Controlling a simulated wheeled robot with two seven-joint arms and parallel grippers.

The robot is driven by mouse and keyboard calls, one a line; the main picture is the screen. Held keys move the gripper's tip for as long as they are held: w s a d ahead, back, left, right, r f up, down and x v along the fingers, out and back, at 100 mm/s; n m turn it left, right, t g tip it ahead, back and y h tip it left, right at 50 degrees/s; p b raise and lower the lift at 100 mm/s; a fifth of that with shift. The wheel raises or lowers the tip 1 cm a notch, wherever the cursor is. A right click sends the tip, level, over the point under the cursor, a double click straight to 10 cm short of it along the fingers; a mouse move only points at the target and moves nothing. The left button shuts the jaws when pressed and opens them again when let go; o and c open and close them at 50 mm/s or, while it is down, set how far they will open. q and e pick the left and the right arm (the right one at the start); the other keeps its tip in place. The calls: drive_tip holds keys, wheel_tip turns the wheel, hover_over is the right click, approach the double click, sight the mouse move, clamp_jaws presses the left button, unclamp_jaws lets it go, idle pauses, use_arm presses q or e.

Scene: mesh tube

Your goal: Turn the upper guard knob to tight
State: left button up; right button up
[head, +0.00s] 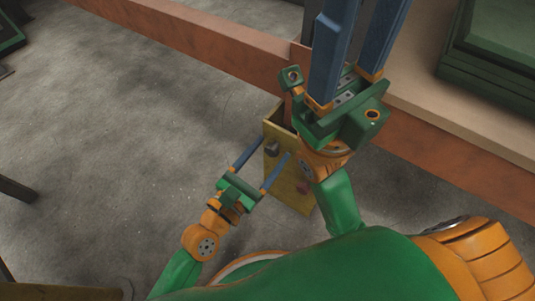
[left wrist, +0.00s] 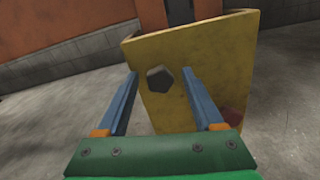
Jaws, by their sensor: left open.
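A yellow guard panel (head: 296,196) stands upright on the floor against a rust-coloured beam. The upper guard knob (head: 272,148) is dark and faceted, on the panel's upper part; it also shows in the left wrist view (left wrist: 159,79). My left gripper (head: 276,146) is open and points at the panel. In the left wrist view its blue fingers (left wrist: 160,74) lie either side of the knob, with gaps on both sides. Whether the tips reach the knob's depth I cannot tell. My right gripper (head: 352,15) has its fingers apart, tips cut off at the top edge.
A red part (head: 303,188) sits lower on the panel, partly behind a finger in the left wrist view (left wrist: 231,117). The rust-coloured beam (head: 220,45) runs behind the panel. A pale surface with green slabs (head: 497,55) lies right.

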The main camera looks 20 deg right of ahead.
use_arm(q)
clamp_jaws()
drive_tip(key=shift+m, duration=0.3)
